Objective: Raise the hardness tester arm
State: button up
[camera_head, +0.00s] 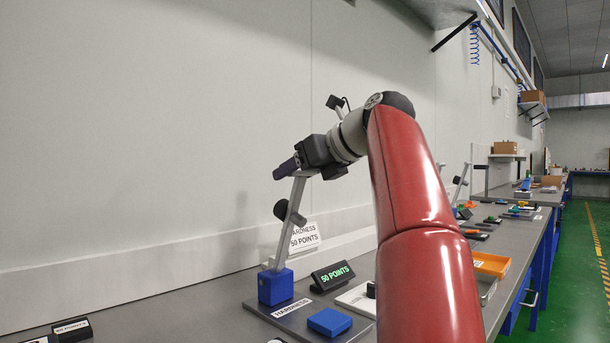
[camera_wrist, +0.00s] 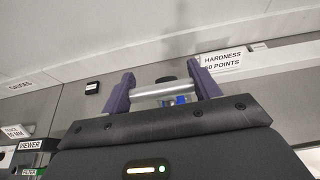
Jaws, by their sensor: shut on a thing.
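The hardness tester has a blue base block (camera_head: 275,288) on a grey plate labelled HARDNESS. Its grey arm (camera_head: 291,215) rises steeply from the block, leaning slightly right, with a black knob partway up. My gripper (camera_head: 287,170) is at the arm's top end. In the wrist view, my gripper's purple fingers (camera_wrist: 162,90) are on either side of a silver bar (camera_wrist: 158,88), shut on it. The bar's far side is hidden by the fingers. A black display (camera_head: 332,276) beside the base reads 50 POINTS in green.
A flat blue block (camera_head: 329,321) lies on the plate in front of the tester. A white HARDNESS 50 POINTS sign (camera_head: 305,238) stands behind, near the wall. Other stations and an orange tray (camera_head: 490,264) are along the bench to the right. The wall is close behind the tester.

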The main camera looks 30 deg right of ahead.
jog(key=shift+w, duration=0.2)
jog(key=o, duration=1.4)
jog(key=shift+a, duration=0.1)
jog(key=shift+s, duration=0.1)
jog(key=v, duration=0.7)
jog(key=shift+s, duration=0.25)
jog(key=shift+r, duration=0.15)
